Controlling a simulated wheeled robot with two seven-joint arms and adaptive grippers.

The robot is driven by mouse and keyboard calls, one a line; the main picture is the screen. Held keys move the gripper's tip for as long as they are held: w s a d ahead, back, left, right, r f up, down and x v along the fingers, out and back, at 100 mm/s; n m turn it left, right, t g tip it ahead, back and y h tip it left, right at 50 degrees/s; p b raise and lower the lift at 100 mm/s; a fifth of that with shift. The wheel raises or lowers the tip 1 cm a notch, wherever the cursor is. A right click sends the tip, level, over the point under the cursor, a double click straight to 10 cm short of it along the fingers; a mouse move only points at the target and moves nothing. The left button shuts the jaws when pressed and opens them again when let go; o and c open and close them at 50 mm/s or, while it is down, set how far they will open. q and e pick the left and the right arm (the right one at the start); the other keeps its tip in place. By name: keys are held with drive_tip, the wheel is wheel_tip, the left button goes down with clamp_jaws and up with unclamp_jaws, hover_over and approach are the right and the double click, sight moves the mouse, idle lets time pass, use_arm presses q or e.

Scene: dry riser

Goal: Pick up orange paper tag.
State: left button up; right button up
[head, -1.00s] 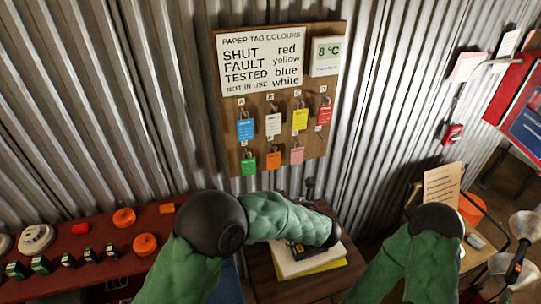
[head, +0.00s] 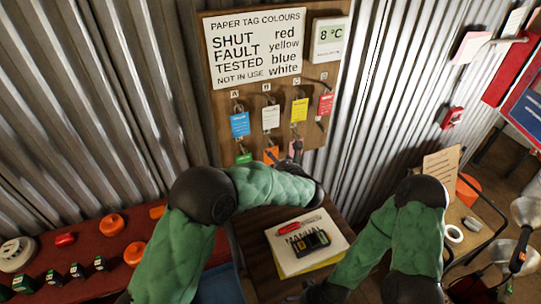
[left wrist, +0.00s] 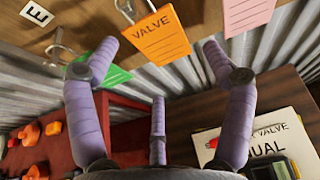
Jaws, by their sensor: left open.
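The orange paper tag (left wrist: 155,38), marked VALVE, hangs from a metal clip on the wooden board in the left wrist view. In the head view the orange tag (head: 270,155) is in the lower row, partly hidden by my left arm. My left gripper (left wrist: 158,50) is open, with its purple fingers apart on either side of the tag's lower part and nothing held. Whether the fingers are level with the tag in depth is hard to tell. In the head view the left gripper is mostly hidden behind my arm.
The green tag (left wrist: 105,62) hangs left and the pink tag (left wrist: 245,15) right, both close to the fingers. Blue, white, yellow and red tags hang above in the head view. A manual (head: 305,242) with a dark meter lies below. A red shelf (head: 85,238) stands left.

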use_arm(q)
drive_tip(key=x, duration=0.2)
drive_tip(key=r+x, duration=0.1)
drive_tip(key=x, duration=0.2)
drive_tip(key=shift+w+d, duration=0.1)
drive_tip(key=shift+w, duration=0.05)
drive_tip(key=c, duration=0.6)
